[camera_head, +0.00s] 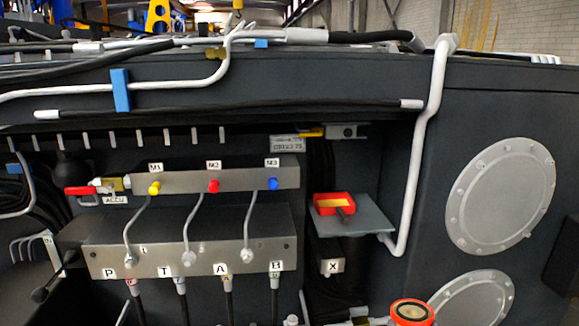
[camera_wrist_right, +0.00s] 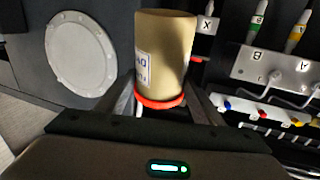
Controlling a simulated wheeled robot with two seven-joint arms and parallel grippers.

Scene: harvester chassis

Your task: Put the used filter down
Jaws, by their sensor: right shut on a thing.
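The used filter (camera_wrist_right: 165,50) is a tan cylinder with a white label and an orange-red ring at one end. In the right wrist view it sits between the two fingers of my right gripper (camera_wrist_right: 163,103), which is shut on it near the ring. In the head view only the filter's orange-red ringed end (camera_head: 412,312) shows, at the bottom edge right of centre, with little of the gripper around it. Nothing is seen touching the filter besides the fingers. My left gripper is not in view.
A grey shelf plate (camera_head: 376,222) bears a small red tray (camera_head: 320,212) with a yellow inside and a dark piece at its edge. A white pipe (camera_head: 423,140) runs down right of it. A valve block (camera_head: 200,262) with hoses stands left; round covers (camera_head: 500,195) are right.

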